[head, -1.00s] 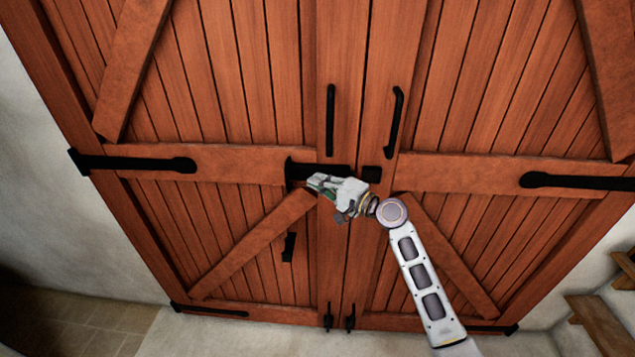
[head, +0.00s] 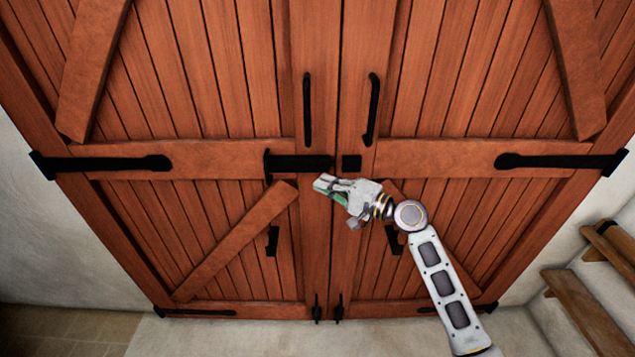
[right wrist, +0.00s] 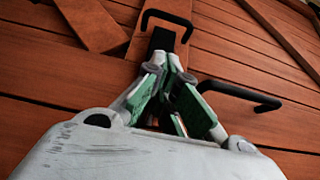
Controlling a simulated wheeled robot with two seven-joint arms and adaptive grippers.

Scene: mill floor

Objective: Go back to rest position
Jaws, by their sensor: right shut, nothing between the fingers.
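My right gripper (head: 323,184) is in front of the large wooden double door (head: 240,220), just below the black latch bar (head: 300,162). It is shut and empty. In the right wrist view its green-padded fingers (right wrist: 172,62) come together at the tips, with the door's dark metalwork behind them. The latch bar lies on the left leaf, and a black keeper block (head: 352,162) sits on the right leaf. My right arm reaches up from the lower right. My left gripper is not in view.
Two upright black handles, left (head: 307,110) and right (head: 372,110), stand above the latch. Wooden steps (head: 590,310) are at the lower right. Pale floor (head: 250,338) runs along the door's foot. A pale wall (head: 50,240) is at the left.

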